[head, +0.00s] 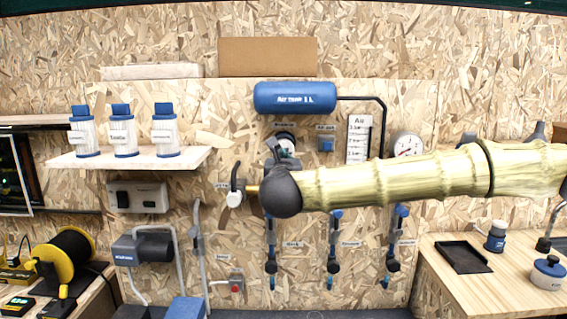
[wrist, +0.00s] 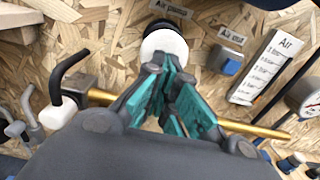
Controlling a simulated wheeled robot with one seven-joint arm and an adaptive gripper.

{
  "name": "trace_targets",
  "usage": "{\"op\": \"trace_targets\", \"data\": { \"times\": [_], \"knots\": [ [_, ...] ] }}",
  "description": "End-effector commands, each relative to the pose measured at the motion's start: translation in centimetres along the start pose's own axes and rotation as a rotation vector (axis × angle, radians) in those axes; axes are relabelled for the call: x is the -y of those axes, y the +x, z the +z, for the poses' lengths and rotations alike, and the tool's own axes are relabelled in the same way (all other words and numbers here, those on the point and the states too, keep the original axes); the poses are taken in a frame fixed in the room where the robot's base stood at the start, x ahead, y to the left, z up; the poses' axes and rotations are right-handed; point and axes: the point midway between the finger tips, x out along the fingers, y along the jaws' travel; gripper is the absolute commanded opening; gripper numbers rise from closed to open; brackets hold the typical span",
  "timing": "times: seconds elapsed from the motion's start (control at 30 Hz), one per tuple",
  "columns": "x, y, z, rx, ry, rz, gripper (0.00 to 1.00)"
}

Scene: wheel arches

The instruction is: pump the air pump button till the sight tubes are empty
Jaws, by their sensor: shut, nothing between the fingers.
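The air pump button (wrist: 163,46) is a white round disc on a black collar, under the label "Air pump", in the wrist view. In the head view the pump (head: 285,136) is partly hidden behind my gripper (head: 281,153). My gripper (wrist: 172,70) is shut and empty, its teal-padded fingertips just below the button's face and overlapping its lower edge; I cannot tell if they touch. Three upright blue-ended fittings, (head: 270,245), (head: 335,245) and (head: 398,240), hang on the lower board and may be the sight tubes; their fill cannot be read.
A blue air tank (head: 294,97) sits above the pump. A blue "Air out" button (wrist: 229,62), an air scale (wrist: 263,68) and a gauge (head: 406,145) are to its right. A brass pipe (wrist: 240,128) and black lever (wrist: 69,73) lie close to my gripper. Benches stand at both sides.

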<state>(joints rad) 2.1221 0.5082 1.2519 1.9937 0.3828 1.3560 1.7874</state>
Motion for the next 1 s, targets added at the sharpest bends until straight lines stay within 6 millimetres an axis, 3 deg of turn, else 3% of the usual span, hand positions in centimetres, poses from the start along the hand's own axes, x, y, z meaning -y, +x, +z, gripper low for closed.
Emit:
{"op": "trace_targets", "data": {
  "times": [0.83, 1.0],
  "knots": [
    [0.0, 3.6, 0.1, 0.001, 0.001, -0.001, 0.00],
    [0.0, 3.4, 0.1, 0.001, 0.001, 0.000, 0.00]
  ]
}}
